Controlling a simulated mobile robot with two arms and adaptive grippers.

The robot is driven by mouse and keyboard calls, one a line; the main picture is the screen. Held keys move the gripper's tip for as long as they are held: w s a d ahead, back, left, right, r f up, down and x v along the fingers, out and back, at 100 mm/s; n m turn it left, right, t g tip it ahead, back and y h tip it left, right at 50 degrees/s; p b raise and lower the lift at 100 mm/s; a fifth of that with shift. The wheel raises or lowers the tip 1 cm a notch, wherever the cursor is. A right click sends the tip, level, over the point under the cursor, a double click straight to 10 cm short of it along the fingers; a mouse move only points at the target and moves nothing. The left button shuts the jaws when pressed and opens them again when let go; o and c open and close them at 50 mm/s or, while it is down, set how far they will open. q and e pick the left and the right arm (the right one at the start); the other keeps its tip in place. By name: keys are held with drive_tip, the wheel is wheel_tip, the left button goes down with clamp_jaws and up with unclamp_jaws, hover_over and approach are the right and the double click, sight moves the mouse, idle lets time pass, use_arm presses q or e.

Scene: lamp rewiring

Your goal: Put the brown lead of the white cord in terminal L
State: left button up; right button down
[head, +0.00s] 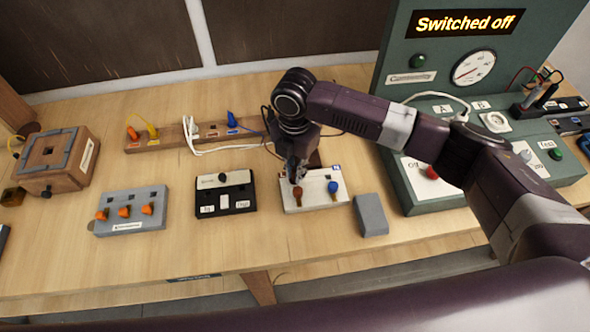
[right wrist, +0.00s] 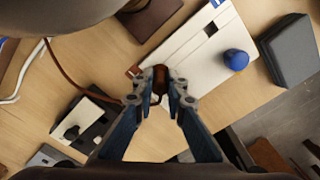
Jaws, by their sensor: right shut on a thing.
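The white terminal block (head: 318,200) lies on the bench, with a blue knob (head: 332,187) on its right and a brown knob-like piece (head: 297,192) on its left. My right gripper (head: 296,176) points down over its left part. In the right wrist view, the fingertips (right wrist: 160,92) are closed at a brown piece (right wrist: 160,76) beside the block (right wrist: 190,55). A brown lead (right wrist: 62,72) runs from the left towards the fingers, which hide its end. I cannot tell whether it is in the terminal. The white cord (head: 225,149) lies behind. My left gripper is out of view.
Left of the block are a black-and-white switch unit (head: 238,203) and a grey block with orange levers (head: 128,222). A small grey box (head: 370,215) stands just right. The green test panel (head: 412,203) stands further right. The front bench strip is clear.

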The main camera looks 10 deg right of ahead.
drive_tip(key=shift+f, duration=0.25)
drive_tip(key=shift+r+p, duration=0.2)
drive_tip(key=shift+p, duration=0.3)
idle(0.7)
drive_tip(key=shift+p, duration=0.35)
idle(0.8)
drive_tip(key=shift+s+f, duration=0.15)
drive_tip(key=shift+f, duration=0.15)
idle(0.9)
drive_tip(key=shift+r+p, duration=0.2)
drive_tip(key=shift+p, duration=0.2)
idle(0.5)
drive_tip(key=c, duration=1.9)
unclamp_jaws()
drive_tip(key=shift+r, duration=0.1)
wheel_tip(320, 180, up, 12)
drive_tip(key=shift+f, duration=0.1)
